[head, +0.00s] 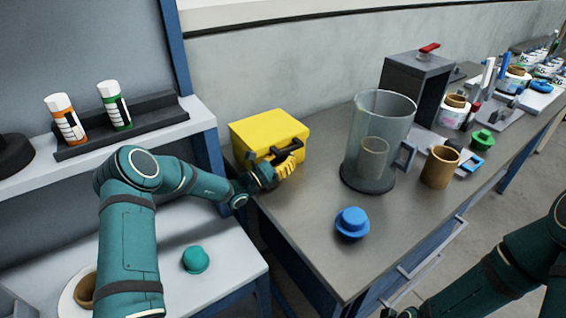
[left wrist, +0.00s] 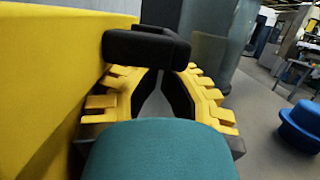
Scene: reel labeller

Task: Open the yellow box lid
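The yellow box (head: 252,140) stands at the left end of the grey bench, its lid (head: 270,126) down. A black handle (head: 290,143) sticks out from its front. My left gripper (head: 287,166) is at the front of the box, close below the handle. In the left wrist view the box's yellow side (left wrist: 45,80) fills the left, and the handle (left wrist: 145,47) covers part of the fingertips. The black finger pads (left wrist: 160,78) draw together there with nothing seen between them; I cannot tell whether they touch the handle.
A clear jug (head: 382,130) stands to the right of the box. A blue knobbed lid (head: 352,222) lies near the bench's front edge. A brown cup (head: 440,167) and a dark box with a red lever (head: 418,85) stand further right.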

